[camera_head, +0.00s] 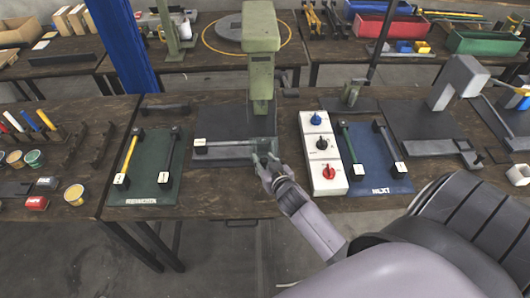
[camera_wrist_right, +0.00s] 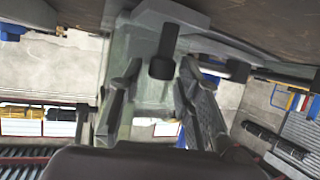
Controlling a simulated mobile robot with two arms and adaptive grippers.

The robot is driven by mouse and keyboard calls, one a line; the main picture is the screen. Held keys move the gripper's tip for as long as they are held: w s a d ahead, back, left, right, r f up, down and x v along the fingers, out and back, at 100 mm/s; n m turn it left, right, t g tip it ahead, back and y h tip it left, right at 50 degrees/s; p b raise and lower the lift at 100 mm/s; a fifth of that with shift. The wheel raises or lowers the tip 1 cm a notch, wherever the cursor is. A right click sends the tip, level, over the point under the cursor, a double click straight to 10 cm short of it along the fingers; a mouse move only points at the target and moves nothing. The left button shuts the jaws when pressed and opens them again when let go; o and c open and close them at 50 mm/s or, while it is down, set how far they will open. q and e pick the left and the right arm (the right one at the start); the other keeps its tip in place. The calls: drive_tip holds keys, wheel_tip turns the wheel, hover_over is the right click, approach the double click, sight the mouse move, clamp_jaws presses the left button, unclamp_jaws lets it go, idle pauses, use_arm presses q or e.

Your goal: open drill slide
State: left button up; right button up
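The green drill press (camera_head: 262,45) stands on a dark base plate (camera_head: 225,122) at the middle of the bench. A pale, partly see-through block at its foot (camera_head: 264,128) looks like the slide, though I cannot be sure. In the right wrist view a greenish block (camera_wrist_right: 148,75) carries a dark knob (camera_wrist_right: 162,62). My right gripper (camera_head: 268,163) is at the front of the press base. In the wrist view its two fingers (camera_wrist_right: 158,108) are spread, one on each side of the block and knob. I cannot tell whether they touch it. My left gripper is not in view.
A white control box (camera_head: 322,150) with blue, black and red knobs stands right of the gripper. A blue mat (camera_head: 378,180) and green mat (camera_head: 140,190) hold long-handled parts. A grey bar (camera_head: 236,148) lies across the press base. Another press (camera_head: 455,85) stands at right.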

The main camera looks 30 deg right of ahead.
drive_tip(key=shift+o, duration=0.6)
drive_tip(key=shift+s, duration=0.1)
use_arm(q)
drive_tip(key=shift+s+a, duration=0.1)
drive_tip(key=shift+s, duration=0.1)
use_arm(e)
drive_tip(key=v, duration=1.2)
